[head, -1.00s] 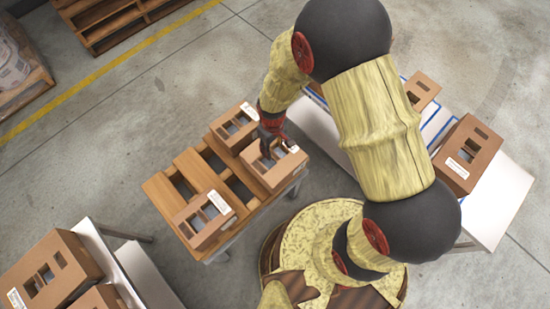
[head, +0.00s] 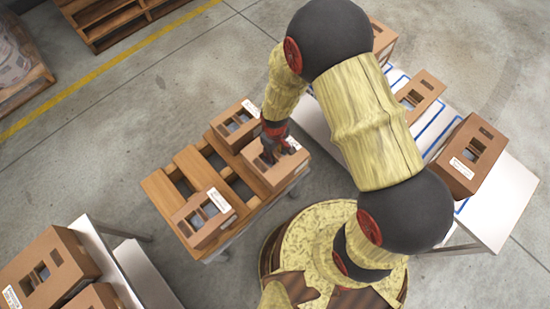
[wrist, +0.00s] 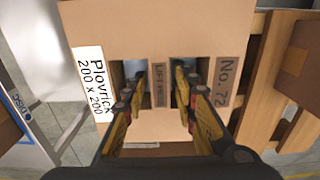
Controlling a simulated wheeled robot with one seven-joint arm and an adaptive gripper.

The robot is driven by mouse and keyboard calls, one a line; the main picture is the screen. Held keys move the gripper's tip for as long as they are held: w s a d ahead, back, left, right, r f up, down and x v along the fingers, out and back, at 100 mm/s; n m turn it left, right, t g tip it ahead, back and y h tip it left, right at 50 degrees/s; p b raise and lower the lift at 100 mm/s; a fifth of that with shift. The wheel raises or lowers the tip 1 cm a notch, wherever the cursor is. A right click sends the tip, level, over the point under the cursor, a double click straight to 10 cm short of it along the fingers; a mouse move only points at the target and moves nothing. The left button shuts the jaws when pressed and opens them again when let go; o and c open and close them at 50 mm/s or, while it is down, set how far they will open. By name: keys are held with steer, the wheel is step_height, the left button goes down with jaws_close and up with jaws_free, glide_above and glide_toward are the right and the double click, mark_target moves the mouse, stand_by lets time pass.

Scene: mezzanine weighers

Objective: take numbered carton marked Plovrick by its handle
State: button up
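The carton marked Plovrick (wrist: 105,30) fills the wrist view; its label also reads 200 x 200, and a tag reads No. 72. Its handle is a narrow strip (wrist: 159,85) marked LIFT HERE between two dark openings. My gripper (wrist: 161,97) is open, with one finger on each side of the strip, near the openings and apart from the strip. I cannot tell how deep the fingertips reach. In the head view the carton (head: 267,181) sits at the right end of a slatted wooden top, and my gripper (head: 269,149) is over it, hiding part of its top.
Two similar cartons share the slatted top (head: 192,163): one behind (head: 229,133), close beside it, and one at the front left (head: 193,232). More cartons stand on a white table (head: 500,205) at right and a stand (head: 93,236) at lower left. Pallets lie at upper left.

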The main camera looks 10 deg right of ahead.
steer(key=c, duration=0.6)
jaws_close()
